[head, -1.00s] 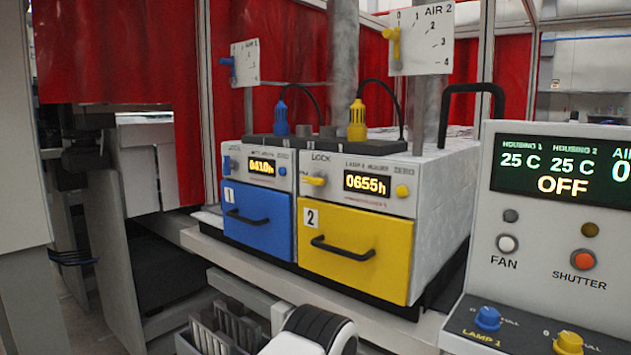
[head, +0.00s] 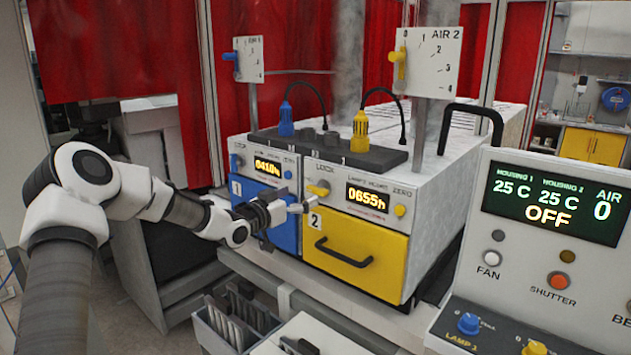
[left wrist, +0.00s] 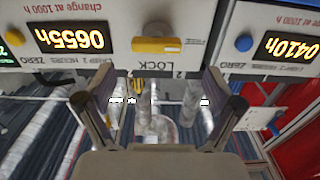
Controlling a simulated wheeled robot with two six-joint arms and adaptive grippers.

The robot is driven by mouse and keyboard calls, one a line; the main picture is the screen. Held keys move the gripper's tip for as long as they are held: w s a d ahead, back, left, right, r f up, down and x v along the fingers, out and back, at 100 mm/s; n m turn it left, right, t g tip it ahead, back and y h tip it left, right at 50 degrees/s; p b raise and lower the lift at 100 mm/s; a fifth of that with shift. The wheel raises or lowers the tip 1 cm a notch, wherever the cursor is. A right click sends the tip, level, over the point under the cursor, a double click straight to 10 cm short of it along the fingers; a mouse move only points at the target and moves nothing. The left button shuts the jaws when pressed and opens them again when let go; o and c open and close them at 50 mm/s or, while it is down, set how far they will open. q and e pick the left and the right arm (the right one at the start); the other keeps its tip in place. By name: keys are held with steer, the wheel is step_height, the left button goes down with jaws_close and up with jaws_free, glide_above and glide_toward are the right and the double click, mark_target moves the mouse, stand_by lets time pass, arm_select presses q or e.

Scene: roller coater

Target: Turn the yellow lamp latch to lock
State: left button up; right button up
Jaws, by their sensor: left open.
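The yellow lamp latch (head: 318,189) sits on the white front panel of lamp unit 2, under the word LOCK and left of the 0655h display. In the left wrist view, which shows the panel upside down, the latch (left wrist: 157,45) lies level across its round pivot. My left gripper (head: 304,206) is just in front of the panel, a little below and left of the latch. In the left wrist view its fingers (left wrist: 158,84) are spread wide with nothing between them, and the latch is beyond their tips. My right gripper is not in view.
The yellow drawer (head: 355,250) with a black handle is below the latch. The blue drawer (head: 284,227) is left of it, partly behind my gripper. A control console (head: 545,235) stands at right. A yellow ZERO knob (head: 400,210) is on the same panel.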

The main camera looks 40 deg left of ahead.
mark_target(314, 191)
arm_select(q)
steer(key=w, duration=0.2)
steer(key=w+p, duration=0.1)
steer(key=w, duration=0.1)
steer(key=w+d+p, duration=0.1)
steer(key=w, duration=0.2)
steer(key=shift+f, duration=0.15)
steer(key=c, duration=1.2)
steer(key=shift+o, duration=0.2)
